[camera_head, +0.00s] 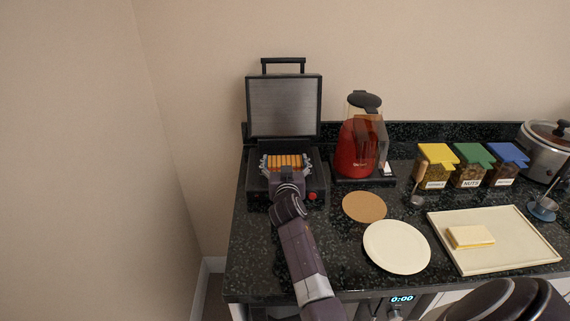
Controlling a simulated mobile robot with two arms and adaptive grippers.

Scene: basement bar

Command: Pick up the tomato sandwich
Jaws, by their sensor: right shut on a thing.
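A toasted orange-brown sandwich with dark grill stripes (285,160) is at the open press on the left of the counter. I take it to be the tomato sandwich; its filling does not show. My right gripper (286,165) is shut on it, with one finger at each side. The gripper and wrist hide its near edge. I cannot tell whether the sandwich touches the lower plate or is lifted off it. The sandwich press (284,106) has its lid raised upright behind the gripper. My left gripper does not show.
A red blender-like appliance (357,146) stands close right of the press. A brown disc (364,207) and a cream plate (397,247) lie in front. A pale board (505,223) holds a pale yellow slab (470,237). Lidded containers (473,167) and a cooker (546,149) stand right.

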